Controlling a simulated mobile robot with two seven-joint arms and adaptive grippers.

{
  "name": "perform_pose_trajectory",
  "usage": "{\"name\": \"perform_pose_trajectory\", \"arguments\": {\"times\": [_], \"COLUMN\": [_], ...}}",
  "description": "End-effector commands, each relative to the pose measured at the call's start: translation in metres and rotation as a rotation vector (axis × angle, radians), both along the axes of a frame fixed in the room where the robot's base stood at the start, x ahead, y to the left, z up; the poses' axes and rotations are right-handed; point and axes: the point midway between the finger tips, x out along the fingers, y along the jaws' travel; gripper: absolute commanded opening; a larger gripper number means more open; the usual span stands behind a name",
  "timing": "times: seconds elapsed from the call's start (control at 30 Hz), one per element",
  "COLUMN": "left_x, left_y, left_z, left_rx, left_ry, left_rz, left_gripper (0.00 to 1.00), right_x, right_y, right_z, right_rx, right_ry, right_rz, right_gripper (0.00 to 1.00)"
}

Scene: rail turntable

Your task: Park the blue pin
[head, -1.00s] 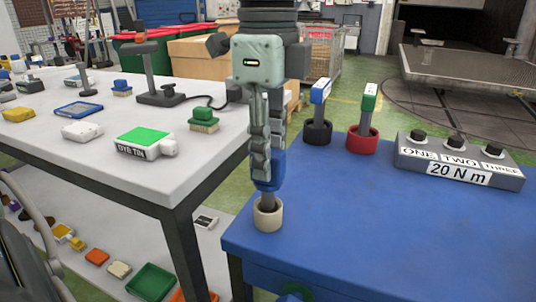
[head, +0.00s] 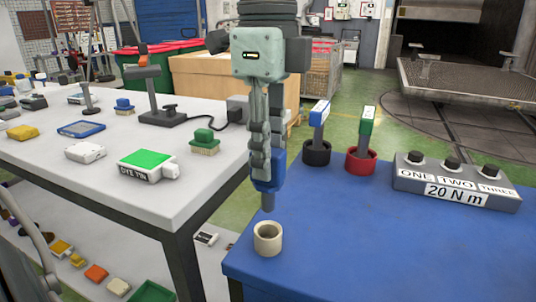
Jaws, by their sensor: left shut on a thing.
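My left gripper (head: 267,158) points down and is shut on a blue pin (head: 267,184) with a short grey shaft. The pin hangs upright over the cream cup (head: 268,243), its lower end clear of the rim. The cup is empty as far as I can see and stands near the left corner of the blue table (head: 380,245). Another pin, with a blue and white head (head: 319,113), stands in a black cup (head: 317,153). A green-and-white-headed pin (head: 367,121) stands in a red cup (head: 361,161). My right gripper is not in view.
A grey block marked ONE, TWO, THREE and 20 N m (head: 456,184) sits at the right on the blue table. A white table (head: 130,190) at the left carries a dye tin (head: 147,164), brushes and a stand. The blue table's front is clear.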

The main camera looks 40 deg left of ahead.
Motion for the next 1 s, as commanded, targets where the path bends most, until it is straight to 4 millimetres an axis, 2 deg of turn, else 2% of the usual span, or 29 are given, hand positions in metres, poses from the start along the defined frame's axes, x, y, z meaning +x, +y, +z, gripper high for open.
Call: {"name": "perform_pose_trajectory", "arguments": {"times": [0.53,1.0], "left_x": [0.000,0.001], "left_y": [0.000,0.000], "left_z": [0.007,0.042], "left_rx": [-0.001,0.001], "left_ry": [-0.001,-0.004], "left_rz": [0.001,0.002], "left_gripper": [0.00,0.00], "right_x": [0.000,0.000], "right_y": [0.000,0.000], "right_z": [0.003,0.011], "right_rx": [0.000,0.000], "right_ry": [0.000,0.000], "right_rz": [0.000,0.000], "right_gripper": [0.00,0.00]}}
